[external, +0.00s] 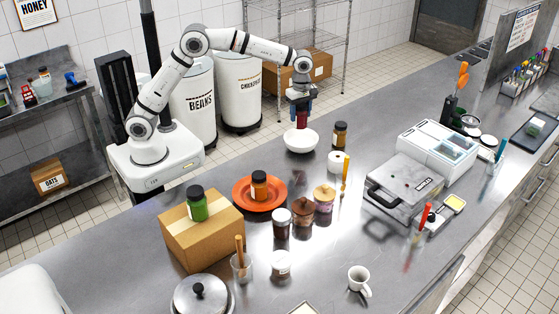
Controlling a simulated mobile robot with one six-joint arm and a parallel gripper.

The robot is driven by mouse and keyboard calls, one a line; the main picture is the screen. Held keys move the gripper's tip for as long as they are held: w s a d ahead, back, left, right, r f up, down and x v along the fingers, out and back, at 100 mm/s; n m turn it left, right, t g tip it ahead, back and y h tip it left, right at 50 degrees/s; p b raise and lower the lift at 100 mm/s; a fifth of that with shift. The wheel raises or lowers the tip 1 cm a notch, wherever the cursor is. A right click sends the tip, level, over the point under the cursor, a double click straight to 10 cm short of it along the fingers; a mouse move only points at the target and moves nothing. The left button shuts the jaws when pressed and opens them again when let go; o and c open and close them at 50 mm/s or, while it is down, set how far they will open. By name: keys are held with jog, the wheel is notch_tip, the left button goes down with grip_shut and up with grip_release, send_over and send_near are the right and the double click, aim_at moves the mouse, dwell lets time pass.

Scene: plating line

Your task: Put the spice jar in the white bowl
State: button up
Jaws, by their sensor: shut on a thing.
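The white bowl (301,146) stands on the steel counter, below my gripper (301,106). My gripper points down and is shut on a small dark red thing, which looks like a spice jar (302,119). The held jar looks upright, with its lower end over the bowl's opening. I cannot tell whether it touches the bowl. My gripper's fingers partly hide the jar's upper part.
A dark amber jar (340,134) and a white roll (338,162) stand right of the bowl. An orange plate (278,203) bears an orange jar (259,186). A green jar (197,204) stands on a cardboard box (190,245). A press (402,187) stands at right.

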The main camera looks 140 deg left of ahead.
jog(key=shift+s+a+f, duration=0.1)
jog(key=shift+a+f, duration=0.2)
jog(key=shift+a, duration=0.1)
notch_tip(320, 180, down, 9)
jog(key=shift+f+p, duration=0.15)
jog(key=shift+p, duration=0.55)
jog(key=shift+f, duration=0.1)
jog(key=o, duration=1.1)
jog(key=shift+o, duration=0.2)
notch_tip(320, 180, up, 12)
jog(key=shift+r+b, duration=0.1)
jog(key=shift+b, duration=0.5)
